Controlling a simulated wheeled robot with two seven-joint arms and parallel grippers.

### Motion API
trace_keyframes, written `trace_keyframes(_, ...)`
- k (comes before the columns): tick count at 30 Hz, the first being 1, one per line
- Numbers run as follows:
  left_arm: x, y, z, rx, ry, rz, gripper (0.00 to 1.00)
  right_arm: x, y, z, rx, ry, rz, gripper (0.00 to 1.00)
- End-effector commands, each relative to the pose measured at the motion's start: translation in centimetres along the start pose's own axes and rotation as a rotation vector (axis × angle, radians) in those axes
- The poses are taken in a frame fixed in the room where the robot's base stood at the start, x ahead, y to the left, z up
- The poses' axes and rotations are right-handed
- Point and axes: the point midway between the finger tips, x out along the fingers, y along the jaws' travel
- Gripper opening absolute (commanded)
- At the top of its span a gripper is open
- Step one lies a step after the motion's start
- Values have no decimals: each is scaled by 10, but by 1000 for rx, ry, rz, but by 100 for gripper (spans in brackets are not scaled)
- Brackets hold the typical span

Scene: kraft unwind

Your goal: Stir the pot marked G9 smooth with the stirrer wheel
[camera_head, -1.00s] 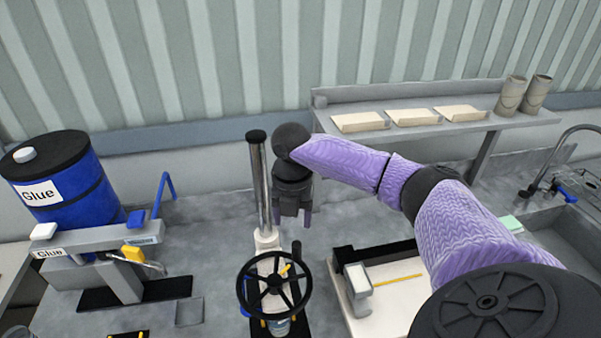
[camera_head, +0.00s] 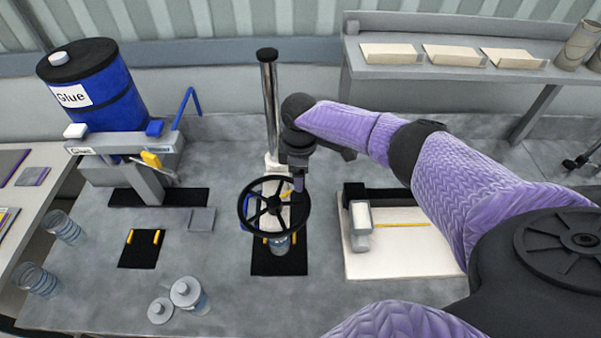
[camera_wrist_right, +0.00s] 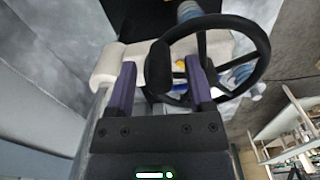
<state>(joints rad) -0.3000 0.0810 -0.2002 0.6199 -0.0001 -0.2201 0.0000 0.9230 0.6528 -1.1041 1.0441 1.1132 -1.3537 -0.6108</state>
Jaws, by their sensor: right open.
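The stirrer wheel (camera_head: 273,206) is a black spoked handwheel on a stand with a tall metal column (camera_head: 269,105). A pot (camera_head: 281,244) with a bluish body shows partly below the wheel, on a black mat; I cannot read a mark on it. My right gripper (camera_head: 299,184) is at the wheel's far right rim. In the right wrist view the open purple fingers (camera_wrist_right: 160,85) point at the wheel (camera_wrist_right: 210,55), with part of its rim and hub between or just beyond them; I cannot tell whether they touch. My left gripper is not in view.
A blue glue drum (camera_head: 95,85) and its dispenser stand at the back left. Glass jars (camera_head: 64,228) and a lidded jar (camera_head: 187,293) stand at the front left. A white board (camera_head: 400,255) lies right of the wheel. A shelf (camera_head: 440,70) with trays is behind.

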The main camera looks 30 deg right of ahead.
Motion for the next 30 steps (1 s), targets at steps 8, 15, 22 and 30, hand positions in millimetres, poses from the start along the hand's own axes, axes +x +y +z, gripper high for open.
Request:
trace_keyframes(8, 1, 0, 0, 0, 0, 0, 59, 6, 0, 0, -1, 0, 1, 67)
trace_keyframes(15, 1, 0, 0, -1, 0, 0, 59, 6, 0, 0, -1, 0, 1, 25)
trace_keyframes(22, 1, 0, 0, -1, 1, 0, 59, 6, 0, 0, -1, 1, 1, 0)
trace_keyframes(30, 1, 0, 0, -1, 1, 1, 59, 6, 0, 0, -1, 1, 1, 0)
